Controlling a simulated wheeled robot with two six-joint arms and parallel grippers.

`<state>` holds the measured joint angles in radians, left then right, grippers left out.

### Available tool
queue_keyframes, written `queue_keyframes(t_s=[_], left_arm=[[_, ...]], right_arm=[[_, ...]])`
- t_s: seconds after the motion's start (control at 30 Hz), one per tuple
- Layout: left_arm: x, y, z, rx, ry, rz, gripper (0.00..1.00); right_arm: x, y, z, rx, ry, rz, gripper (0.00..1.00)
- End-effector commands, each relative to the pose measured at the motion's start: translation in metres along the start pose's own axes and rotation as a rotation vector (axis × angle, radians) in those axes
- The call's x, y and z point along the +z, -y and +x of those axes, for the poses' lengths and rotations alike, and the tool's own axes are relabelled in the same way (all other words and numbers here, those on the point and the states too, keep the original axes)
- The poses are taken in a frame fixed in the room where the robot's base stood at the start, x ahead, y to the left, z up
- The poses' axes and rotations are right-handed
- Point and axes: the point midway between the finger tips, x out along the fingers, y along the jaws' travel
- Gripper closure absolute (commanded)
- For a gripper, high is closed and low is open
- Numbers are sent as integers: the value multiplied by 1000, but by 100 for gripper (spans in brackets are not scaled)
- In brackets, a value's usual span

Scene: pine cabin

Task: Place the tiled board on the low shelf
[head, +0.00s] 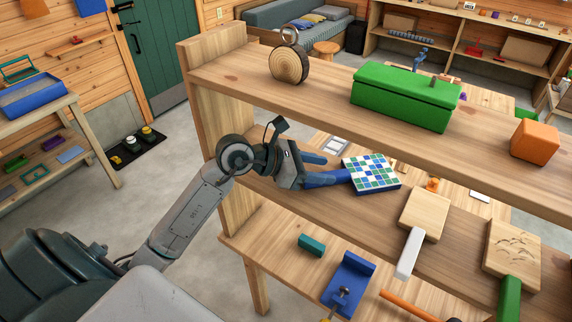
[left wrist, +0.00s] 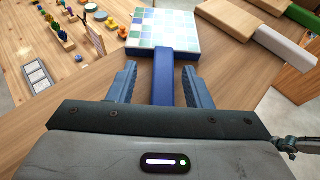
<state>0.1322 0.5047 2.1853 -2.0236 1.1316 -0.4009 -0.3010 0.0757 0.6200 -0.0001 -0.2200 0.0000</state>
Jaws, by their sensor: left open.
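The tiled board (head: 370,174), with blue, green and white squares and a blue handle, lies flat on the shelf board (head: 275,182) below the upper shelf. It also shows in the left wrist view (left wrist: 162,27), where its blue handle (left wrist: 163,72) points toward me. My left gripper (head: 318,168) is at the handle. In the left wrist view its open fingers (left wrist: 160,72) stand on both sides of the handle, with a gap visible on each side. My right gripper is not in view.
The upper shelf (head: 320,85), close above my left gripper, carries a log slice (head: 288,64), a green toolbox (head: 405,97) and an orange block (head: 535,141). Two wooden paddle boards (head: 424,213) lie to the right of the tiled board.

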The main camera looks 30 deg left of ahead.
Motion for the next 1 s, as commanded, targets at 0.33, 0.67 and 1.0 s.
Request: queue_keyframes(t_s=[0.33,0.67,1.0], left_arm=[[-3,0,-33,1,-5,5,55],[-3,0,-58,2,-5,4,55],[-2,0,-77,0,-7,3,55]], right_arm=[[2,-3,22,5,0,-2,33],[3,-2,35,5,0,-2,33],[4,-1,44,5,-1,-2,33]])
